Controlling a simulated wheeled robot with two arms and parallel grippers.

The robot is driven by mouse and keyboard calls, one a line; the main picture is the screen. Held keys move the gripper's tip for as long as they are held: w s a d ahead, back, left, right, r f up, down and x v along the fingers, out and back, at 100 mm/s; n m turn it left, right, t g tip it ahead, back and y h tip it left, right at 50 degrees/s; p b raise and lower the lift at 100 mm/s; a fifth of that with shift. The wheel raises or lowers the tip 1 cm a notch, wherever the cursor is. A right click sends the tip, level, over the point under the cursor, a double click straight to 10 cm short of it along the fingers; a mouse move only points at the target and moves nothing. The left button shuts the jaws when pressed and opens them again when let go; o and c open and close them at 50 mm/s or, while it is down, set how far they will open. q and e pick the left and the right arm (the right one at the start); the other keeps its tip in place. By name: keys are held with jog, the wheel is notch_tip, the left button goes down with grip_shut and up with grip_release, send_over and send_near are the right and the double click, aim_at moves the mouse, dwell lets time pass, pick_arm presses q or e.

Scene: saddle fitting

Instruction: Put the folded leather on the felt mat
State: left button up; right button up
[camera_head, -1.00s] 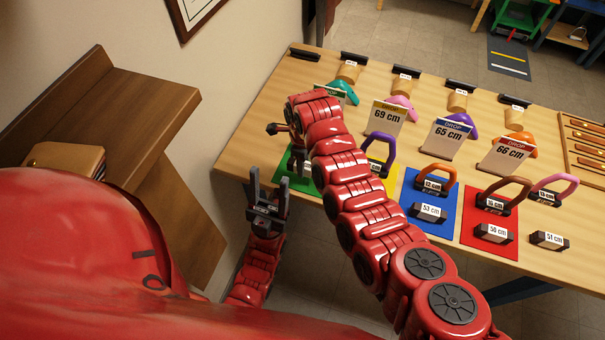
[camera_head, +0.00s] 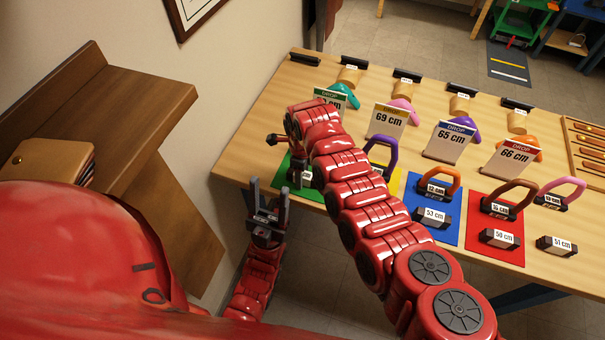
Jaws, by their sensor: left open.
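A tan leather piece (camera_head: 50,159), seemingly the folded leather, has a round stud and layered edges. It rests on the brown wooden unit at the left, partly hidden by my red arm. Coloured mats lie on the table: green (camera_head: 283,184), blue (camera_head: 446,235) and red (camera_head: 510,250), plus a mostly hidden yellow one. I cannot tell which is the felt mat. My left gripper (camera_head: 268,203) is open and empty, fingers up, in front of the table's near left edge, away from the leather. My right gripper (camera_head: 294,160) is over the green mat, mostly hidden by its arm.
The wooden table (camera_head: 256,140) holds several handled blocks, small labelled blocks and number cards such as the 65 cm card (camera_head: 449,142). The brown wooden unit (camera_head: 150,100) stands by the wall at left. Open floor shows between it and the table.

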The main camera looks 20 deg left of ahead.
jog(key=shift+o, duration=0.6)
jog(key=shift+r, duration=0.1)
jog(key=shift+r+p, duration=0.25)
jog(key=shift+p, duration=0.05)
notch_tip(320, 180, up, 8)
jog(key=b, duration=0.3)
jog(key=shift+w+f, duration=0.1)
jog(key=shift+f, duration=0.15)
jog(key=shift+r+p, duration=0.55)
jog(key=shift+r, duration=1.6)
